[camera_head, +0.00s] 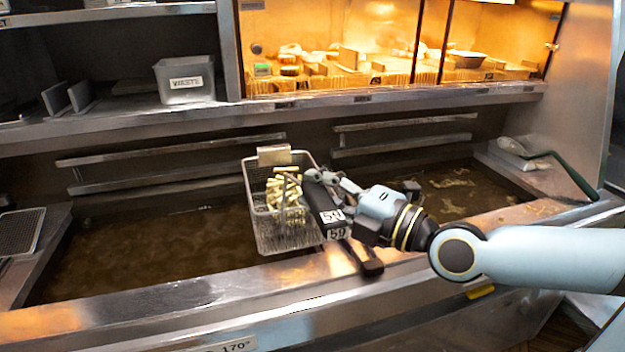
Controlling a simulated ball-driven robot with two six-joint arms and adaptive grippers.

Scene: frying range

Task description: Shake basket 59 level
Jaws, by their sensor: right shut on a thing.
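Basket 59 (285,235) is a wire fry basket with pale fry-like pieces (283,190) in it, heaped toward its far side. It is over the oil vat near the middle of the picture. Its dark handle (372,265) carries a label reading 59 and points toward the front edge. My right gripper (322,184) is shut on the basket at its handle end, coming in from the right. The gripper hides part of the basket's right side and handle. I cannot tell whether the basket touches the oil. My left gripper is not in view.
Dark oil fills the left vat (140,250) and the right vat (450,190). A steel front ledge (200,300) runs before them. A WASTE bin (186,80) stands on the shelf behind. A lit warming cabinet (350,45) holds food. A green-handled tool (565,170) lies at the right.

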